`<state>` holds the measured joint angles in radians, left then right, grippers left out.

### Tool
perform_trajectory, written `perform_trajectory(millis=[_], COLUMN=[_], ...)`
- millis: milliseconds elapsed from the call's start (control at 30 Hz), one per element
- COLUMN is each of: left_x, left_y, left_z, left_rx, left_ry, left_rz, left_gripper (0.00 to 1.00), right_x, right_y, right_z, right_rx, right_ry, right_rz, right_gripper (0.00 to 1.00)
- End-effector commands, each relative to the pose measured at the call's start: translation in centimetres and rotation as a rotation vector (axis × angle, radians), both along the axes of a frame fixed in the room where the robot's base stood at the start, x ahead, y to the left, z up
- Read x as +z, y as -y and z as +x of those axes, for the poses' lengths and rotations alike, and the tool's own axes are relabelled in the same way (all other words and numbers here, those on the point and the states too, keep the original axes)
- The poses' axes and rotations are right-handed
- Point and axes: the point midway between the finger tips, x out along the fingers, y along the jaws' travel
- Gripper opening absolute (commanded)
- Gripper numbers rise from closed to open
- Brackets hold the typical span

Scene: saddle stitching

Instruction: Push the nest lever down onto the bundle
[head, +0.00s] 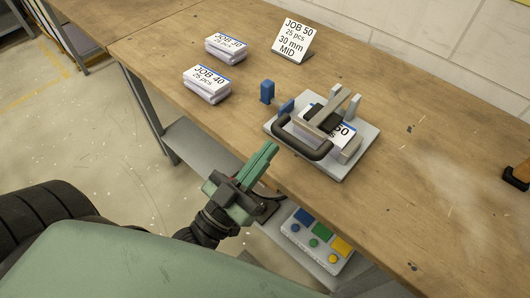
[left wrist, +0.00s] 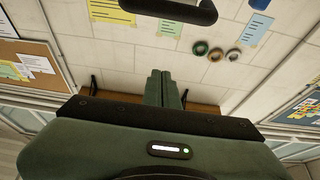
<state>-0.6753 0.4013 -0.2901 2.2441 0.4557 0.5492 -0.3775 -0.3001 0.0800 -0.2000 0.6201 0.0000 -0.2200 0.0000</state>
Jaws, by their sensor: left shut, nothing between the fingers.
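The nest (head: 352,166) is a pale plate on the bench with grey posts. A bundle labelled 50 (head: 346,132) sits in it, partly hidden by the lever. The nest lever (head: 330,120) is a grey arm with a black pad and a thick black handle (head: 303,145) over the nest's front edge. I cannot tell whether the pad touches the bundle. My left gripper (head: 271,148) is shut and empty, in front and left of the handle, seemingly apart from it. In the left wrist view its fingers (left wrist: 163,88) are together, with the handle (left wrist: 175,10) at the top edge. My right gripper is out of view.
Bundles JOB 30 (head: 226,48) and JOB 40 (head: 207,84) lie at the back left. A JOB 50 sign (head: 293,40) stands behind the nest. A panel with coloured buttons (head: 316,240) sits below the bench's front edge. The right bench is mostly clear.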

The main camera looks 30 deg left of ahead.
Motion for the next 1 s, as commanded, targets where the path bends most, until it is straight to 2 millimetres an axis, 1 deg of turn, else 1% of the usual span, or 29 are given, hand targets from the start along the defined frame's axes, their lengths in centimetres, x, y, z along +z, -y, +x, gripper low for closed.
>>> perform_trajectory(millis=[33, 100, 333, 367, 400, 500, 600, 733, 1000], left_x=[0.9, 1.7, 3.5, 2.2, 1.3, 0.1, -0.7, -1.1, -1.1], left_y=[0.2, 0.7, 1.8, 1.9, 1.9, 1.9, 1.9, 1.9, 1.9], left_z=[1.0, 2.4, 6.6, 6.5, 6.5, 6.5, 6.6, 6.6, 6.6], left_rx=[0.002, 0.001, 0.0, -0.002, -0.002, -0.001, -0.001, -0.001, -0.001], left_ry=[0.006, 0.006, 0.003, -0.005, -0.007, -0.004, -0.003, -0.002, -0.002], left_rz=[-0.002, -0.002, -0.002, 0.002, 0.003, 0.003, 0.003, 0.001, 0.001], left_gripper=[0.0, 0.0, 0.0, 0.0, 0.0, 0.0, 0.0, 0.0, 0.0], right_x=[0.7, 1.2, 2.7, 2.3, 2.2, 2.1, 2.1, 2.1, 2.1], right_y=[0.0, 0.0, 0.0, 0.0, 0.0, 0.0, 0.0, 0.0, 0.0], right_z=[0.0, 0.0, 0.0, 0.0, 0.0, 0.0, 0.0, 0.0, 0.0], right_rx=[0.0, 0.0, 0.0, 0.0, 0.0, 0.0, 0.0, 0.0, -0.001], right_ry=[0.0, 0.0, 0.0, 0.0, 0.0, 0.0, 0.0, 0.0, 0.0], right_rz=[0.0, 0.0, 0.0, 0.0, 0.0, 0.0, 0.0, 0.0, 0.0], right_gripper=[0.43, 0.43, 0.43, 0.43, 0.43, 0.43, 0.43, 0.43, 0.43])
